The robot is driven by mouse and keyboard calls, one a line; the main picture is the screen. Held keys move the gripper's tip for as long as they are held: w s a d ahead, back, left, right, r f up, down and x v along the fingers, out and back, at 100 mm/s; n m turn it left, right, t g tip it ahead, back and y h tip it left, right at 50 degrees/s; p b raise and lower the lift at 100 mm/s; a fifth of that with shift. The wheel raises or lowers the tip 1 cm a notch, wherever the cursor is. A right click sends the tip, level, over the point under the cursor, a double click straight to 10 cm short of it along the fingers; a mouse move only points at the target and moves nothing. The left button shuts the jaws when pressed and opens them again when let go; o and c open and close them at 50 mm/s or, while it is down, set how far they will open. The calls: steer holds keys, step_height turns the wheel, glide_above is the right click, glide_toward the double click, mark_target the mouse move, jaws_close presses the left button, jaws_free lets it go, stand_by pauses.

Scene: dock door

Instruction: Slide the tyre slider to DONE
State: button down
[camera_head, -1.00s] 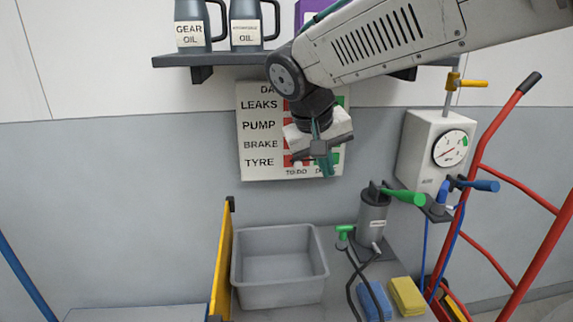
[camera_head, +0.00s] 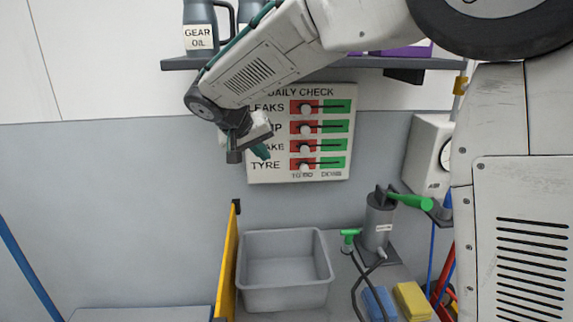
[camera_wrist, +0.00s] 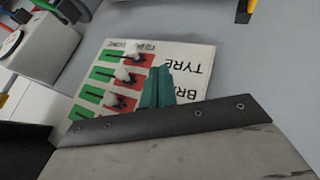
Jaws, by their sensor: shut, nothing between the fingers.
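The daily check board (camera_head: 340,177) hangs on the wall, with a red TO DO side on the left and a green DONE side on the right. The tyre slider (camera_head: 303,163) is in the bottom row, its pale knob on the red side. It also shows in the wrist view (camera_wrist: 134,54), where the board appears turned over. My gripper (camera_head: 262,152) is shut and empty, its teal fingers at the board's left edge, left of the tyre knob. It hides parts of the row names. Whether the fingertips touch the board, I cannot tell.
The leaks, pump and brake knobs (camera_head: 304,149) above also sit on red. A shelf (camera_head: 340,62) with oil cans is above the board. Below are a grey bin (camera_head: 285,297), a yellow panel (camera_head: 229,265) and a pump with a green handle (camera_head: 410,201).

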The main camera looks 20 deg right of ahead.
mark_target(304, 167)
steer(key=w+d+f, duration=0.1)
steer(key=d+f, duration=0.1)
steer(key=w+d+f, duration=0.1)
steer(key=d+f, duration=0.1)
steer(key=d, duration=0.1)
steer(key=w+d+f, duration=0.1)
steer(key=d+f, duration=0.2)
steer(key=shift+w, duration=0.35)
steer(key=shift+d, duration=0.5)
